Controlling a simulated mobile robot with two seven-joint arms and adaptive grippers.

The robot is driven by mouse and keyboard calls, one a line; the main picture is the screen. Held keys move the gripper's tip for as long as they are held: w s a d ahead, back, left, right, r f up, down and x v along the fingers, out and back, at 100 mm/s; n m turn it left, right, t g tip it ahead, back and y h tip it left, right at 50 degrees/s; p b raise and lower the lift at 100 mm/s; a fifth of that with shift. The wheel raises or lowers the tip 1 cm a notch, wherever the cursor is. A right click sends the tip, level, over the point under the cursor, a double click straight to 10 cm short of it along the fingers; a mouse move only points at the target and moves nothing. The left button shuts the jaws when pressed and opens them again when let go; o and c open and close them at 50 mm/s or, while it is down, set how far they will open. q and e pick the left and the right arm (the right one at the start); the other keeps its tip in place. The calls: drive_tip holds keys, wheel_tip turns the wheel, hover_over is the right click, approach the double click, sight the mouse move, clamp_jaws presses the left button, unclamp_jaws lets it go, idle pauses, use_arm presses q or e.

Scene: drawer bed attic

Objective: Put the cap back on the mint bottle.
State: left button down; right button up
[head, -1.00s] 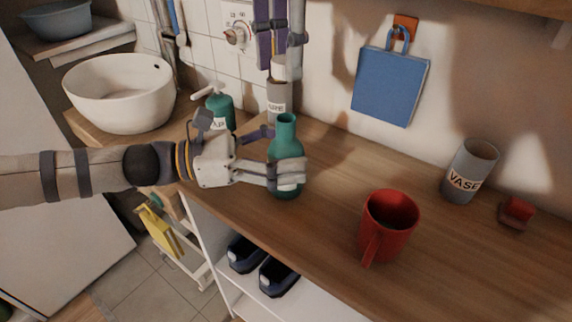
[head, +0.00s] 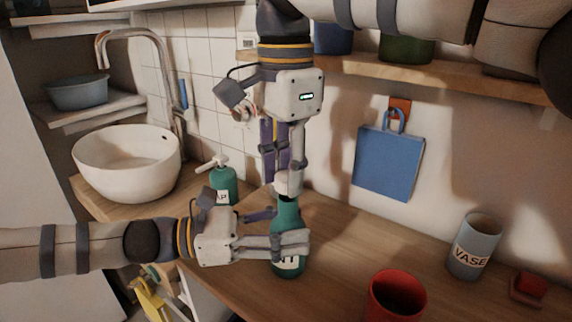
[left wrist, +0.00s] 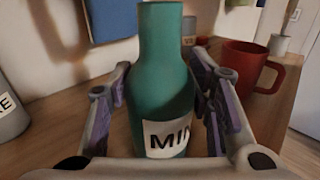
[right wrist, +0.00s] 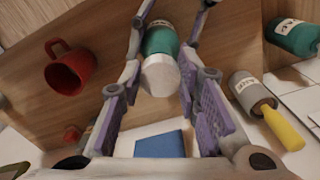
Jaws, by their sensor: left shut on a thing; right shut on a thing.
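The green mint bottle (head: 289,226) stands upright on the wooden counter. My left gripper (head: 285,243) is shut around its body from the left; the left wrist view shows the bottle (left wrist: 165,75) between both fingers. My right gripper (head: 284,180) points straight down above the bottle, shut on the white cap (head: 288,184). The cap is right at the bottle's mouth, roughly in line with the neck. In the right wrist view the cap (right wrist: 160,76) hides the mouth, so I cannot tell whether they touch.
A red mug (head: 396,298) stands to the right on the counter. A grey vase (head: 474,245) and a small red object (head: 529,288) are further right. A green soap dispenser (head: 221,182) and a white basin (head: 125,162) are at the left. A shelf (head: 440,76) runs above.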

idle(0.5)
drive_tip(key=shift+f, duration=0.9)
drive_tip(key=shift+f, duration=0.6)
